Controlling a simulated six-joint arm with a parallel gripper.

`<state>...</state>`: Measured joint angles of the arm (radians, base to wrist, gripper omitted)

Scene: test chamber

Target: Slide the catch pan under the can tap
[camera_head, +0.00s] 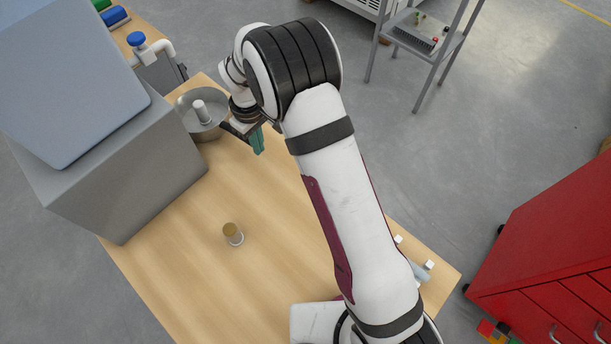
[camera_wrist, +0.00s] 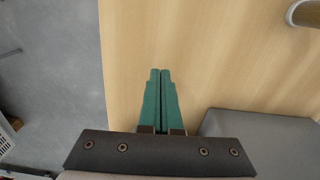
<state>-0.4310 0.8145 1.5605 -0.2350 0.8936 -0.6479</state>
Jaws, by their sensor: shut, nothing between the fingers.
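The catch pan (camera_head: 184,104) is a round grey metal pan with a white upright post in its middle. It sits near the far end of the wooden table, beside the grey box. The can tap (camera_head: 158,48) is a white bent pipe with a blue knob, on a grey can (camera_head: 158,73) up and left of the pan. My gripper (camera_head: 258,148) is just right of the pan, fingers pointing down. Its teal fingers are pressed together and empty in the wrist view (camera_wrist: 159,72). Whether it touches the pan's right side I cannot tell. The pan does not show clearly in the wrist view.
A large grey box (camera_head: 150,170) with a blue-grey top stands left of the pan. A small jar with a tan lid (camera_head: 232,231) stands mid-table. The table (camera_head: 180,270) is bare around the jar. A red cabinet (camera_head: 550,250) stands off the table at right.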

